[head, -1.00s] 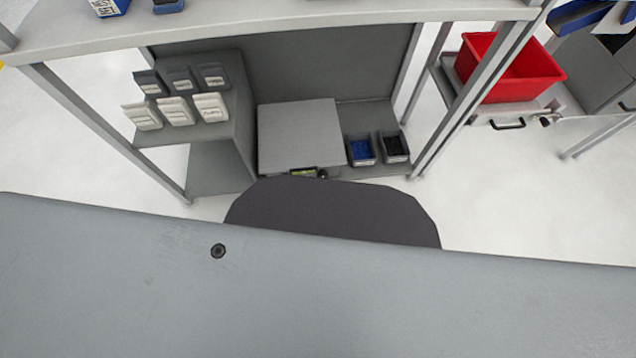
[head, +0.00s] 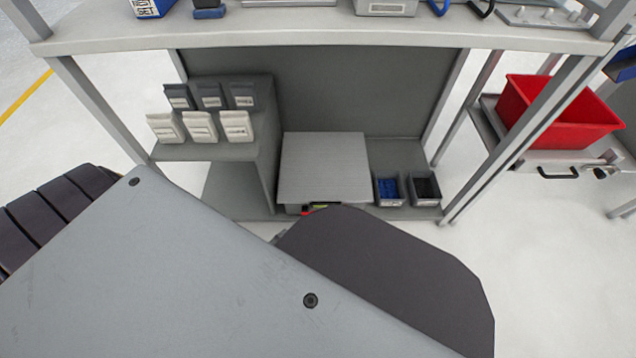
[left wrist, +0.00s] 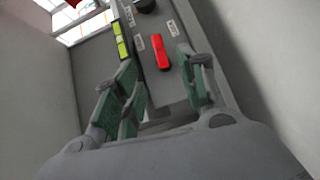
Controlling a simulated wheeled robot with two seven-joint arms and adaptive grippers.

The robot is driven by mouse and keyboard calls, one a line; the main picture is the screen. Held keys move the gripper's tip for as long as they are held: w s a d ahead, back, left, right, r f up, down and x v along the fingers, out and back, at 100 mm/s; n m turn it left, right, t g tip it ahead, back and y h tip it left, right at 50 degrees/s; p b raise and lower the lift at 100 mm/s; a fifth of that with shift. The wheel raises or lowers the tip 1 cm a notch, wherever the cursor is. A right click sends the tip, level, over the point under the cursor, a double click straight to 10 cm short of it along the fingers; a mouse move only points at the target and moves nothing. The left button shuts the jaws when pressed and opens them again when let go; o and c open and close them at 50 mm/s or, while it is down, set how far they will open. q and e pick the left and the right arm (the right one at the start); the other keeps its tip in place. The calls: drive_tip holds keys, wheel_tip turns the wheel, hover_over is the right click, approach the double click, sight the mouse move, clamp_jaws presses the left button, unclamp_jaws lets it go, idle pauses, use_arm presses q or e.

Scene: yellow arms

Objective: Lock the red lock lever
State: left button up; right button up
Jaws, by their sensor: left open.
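The red lock lever (left wrist: 160,52) is on the grey face of a device in the left wrist view. It lies roughly along the line between my fingers, beyond the fingertips and apart from them. My left gripper (left wrist: 166,90) is open and empty, with green-padded fingers on either side. In the head view, a grey box (head: 325,165) stands on the low shelf, with a small bit of red (head: 306,211) at its front edge. Most of its front is hidden behind my own body. Neither gripper shows in the head view.
A yellow-green strip (left wrist: 121,42), a black knob (left wrist: 146,5) and white labels sit near the lever. Small bins (head: 390,189) stand right of the box, and grey and white containers (head: 200,125) at left. A red crate (head: 560,112) is at far right.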

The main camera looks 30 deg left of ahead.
sight(312, 216)
use_arm(q)
drive_tip(key=shift+w, duration=0.15)
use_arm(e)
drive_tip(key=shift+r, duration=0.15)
use_arm(q)
drive_tip(key=shift+w+d, duration=0.1)
drive_tip(key=shift+w, duration=0.05)
drive_tip(key=shift+b+x, duration=1.6)
drive_tip(key=shift+x, duration=5.15)
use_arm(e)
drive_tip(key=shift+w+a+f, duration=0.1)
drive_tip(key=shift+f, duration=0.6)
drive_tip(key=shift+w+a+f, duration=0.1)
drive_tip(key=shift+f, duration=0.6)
use_arm(q)
drive_tip(key=shift+d+r, duration=0.1)
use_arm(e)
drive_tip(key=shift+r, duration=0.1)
use_arm(q)
drive_tip(key=shift+c, duration=0.6)
clamp_jaws()
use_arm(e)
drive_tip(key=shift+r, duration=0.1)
